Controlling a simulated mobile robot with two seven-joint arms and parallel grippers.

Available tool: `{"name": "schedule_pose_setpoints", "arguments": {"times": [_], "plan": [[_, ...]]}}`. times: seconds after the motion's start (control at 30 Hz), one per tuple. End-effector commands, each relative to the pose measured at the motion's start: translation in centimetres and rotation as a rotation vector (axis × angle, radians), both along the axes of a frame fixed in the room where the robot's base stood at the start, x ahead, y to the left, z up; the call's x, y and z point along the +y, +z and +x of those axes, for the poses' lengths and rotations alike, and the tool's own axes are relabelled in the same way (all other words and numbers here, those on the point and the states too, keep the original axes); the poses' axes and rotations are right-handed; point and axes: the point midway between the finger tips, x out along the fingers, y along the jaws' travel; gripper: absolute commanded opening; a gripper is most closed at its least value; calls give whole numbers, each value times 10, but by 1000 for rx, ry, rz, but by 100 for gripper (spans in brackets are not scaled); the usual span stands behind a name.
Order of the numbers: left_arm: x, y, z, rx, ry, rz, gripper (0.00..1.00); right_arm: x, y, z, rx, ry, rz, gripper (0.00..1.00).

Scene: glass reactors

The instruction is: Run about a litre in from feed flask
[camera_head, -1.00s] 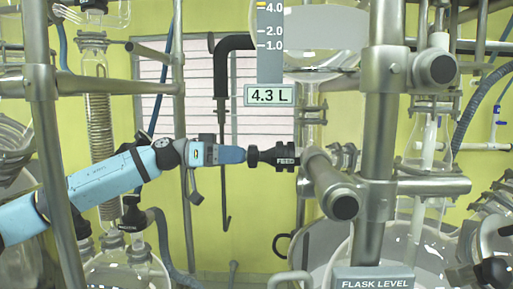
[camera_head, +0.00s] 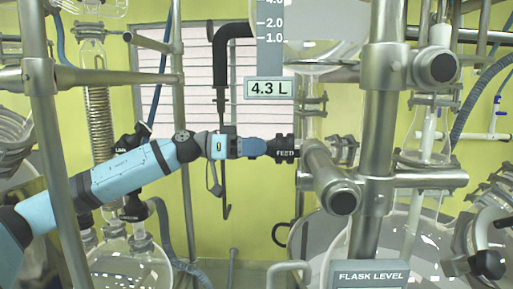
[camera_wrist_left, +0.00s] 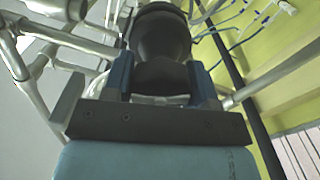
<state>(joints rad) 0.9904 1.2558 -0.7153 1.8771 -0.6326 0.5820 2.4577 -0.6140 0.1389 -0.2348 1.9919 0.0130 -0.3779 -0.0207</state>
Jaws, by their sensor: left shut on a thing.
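The black feed valve knob, marked FEED (camera_head: 285,153), sits on the fitting under the feed flask (camera_head: 325,50). My left gripper (camera_head: 268,148) reaches in from the left and is shut on the knob. In the left wrist view the dark knob (camera_wrist_left: 160,45) stands between the two blue fingers (camera_wrist_left: 160,80). The level display (camera_head: 269,88) reads 4.3 L, with a scale (camera_head: 271,35) above it showing 2.0 and 1.0. A FLASK LEVEL sign (camera_head: 370,276) is at the bottom. My right gripper is not in view.
Steel posts and clamps (camera_head: 383,120) stand close right of the knob. A steel post (camera_head: 45,120) stands at the left near my arm. A coiled glass condenser (camera_head: 97,105) is behind it.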

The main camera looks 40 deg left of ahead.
Motion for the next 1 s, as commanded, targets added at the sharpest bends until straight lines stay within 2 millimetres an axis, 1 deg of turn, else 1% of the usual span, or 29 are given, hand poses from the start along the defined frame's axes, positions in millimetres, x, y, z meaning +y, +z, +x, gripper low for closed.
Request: {"name": "schedule_pose_setpoints", "arguments": {"times": [0.17,0.37,0.7,1.0], "plan": [[0,1,0,-16,0,10,29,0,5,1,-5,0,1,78],[0,2,0,-84,0,53,29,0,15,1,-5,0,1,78],[-1,3,-1,-325,0,199,29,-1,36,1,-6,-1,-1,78],[-1,2,-1,-569,0,348,29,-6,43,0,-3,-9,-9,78]]}}
